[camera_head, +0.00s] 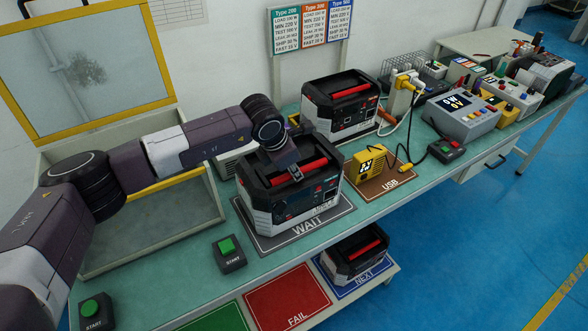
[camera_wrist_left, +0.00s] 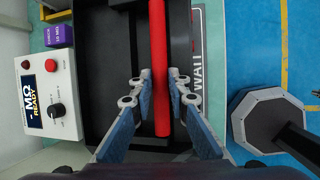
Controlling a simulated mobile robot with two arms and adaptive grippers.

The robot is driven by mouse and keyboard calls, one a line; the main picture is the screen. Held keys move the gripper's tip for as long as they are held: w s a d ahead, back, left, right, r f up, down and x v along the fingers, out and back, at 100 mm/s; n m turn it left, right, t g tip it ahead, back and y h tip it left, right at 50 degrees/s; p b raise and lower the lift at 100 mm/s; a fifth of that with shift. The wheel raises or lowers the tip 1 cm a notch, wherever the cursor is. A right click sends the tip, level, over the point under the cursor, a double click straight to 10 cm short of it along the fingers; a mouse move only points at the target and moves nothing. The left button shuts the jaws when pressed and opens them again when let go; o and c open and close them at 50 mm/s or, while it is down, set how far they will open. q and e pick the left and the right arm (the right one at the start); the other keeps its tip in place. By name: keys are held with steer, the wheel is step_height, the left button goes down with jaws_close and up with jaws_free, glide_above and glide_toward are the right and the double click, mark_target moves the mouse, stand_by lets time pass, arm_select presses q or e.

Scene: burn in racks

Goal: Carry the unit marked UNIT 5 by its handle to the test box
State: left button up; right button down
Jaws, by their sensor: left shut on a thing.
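A black and white unit (camera_head: 292,205) with a red handle (camera_head: 305,170) sits upright on the WAIT mat (camera_head: 345,208); the number on its front is too small to read. My left gripper (camera_head: 296,174) is at this handle from above. In the left wrist view its fingers (camera_wrist_left: 157,88) are on both sides of the red handle (camera_wrist_left: 159,45), shut on it. The test box (camera_head: 150,235), a grey bin with its yellow-framed clear lid (camera_head: 90,65) raised, stands open at the left, partly hidden by my left arm.
Another such unit (camera_head: 340,106) stands behind, and one (camera_head: 355,255) on the lower shelf's NEXT mat. A yellow meter (camera_head: 368,165) is on the USB mat at right. Green START buttons (camera_head: 228,252) stand in front. The FAIL mat (camera_head: 288,298) is empty.

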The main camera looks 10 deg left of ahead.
arm_select(q)
steer(key=shift+w+r+b, duration=0.15)
steer(key=shift+b, duration=0.25)
steer(key=shift+w+a+r+g+h+b, duration=0.1)
steer(key=shift+w+r+g+h+b, duration=0.1)
steer(key=shift+g+h+b, duration=0.4)
steer(key=b, duration=0.1)
steer(key=r+g+b, duration=0.1)
steer(key=g+h, duration=0.1)
steer(key=shift+w+a+r+n+b, duration=0.25)
steer(key=shift+w+r+n+b, duration=0.05)
steer(key=shift+n+b, duration=0.1)
steer(key=shift+w+a+r+n+g+h+b, duration=0.25)
steer(key=shift+g+h+b, duration=0.25)
steer(key=shift+b, duration=0.35)
steer(key=shift+w+a+r+n+g+h+b, duration=0.15)
steer(key=shift+r+g+h+b, duration=0.25)
steer(key=shift+b, duration=0.45)
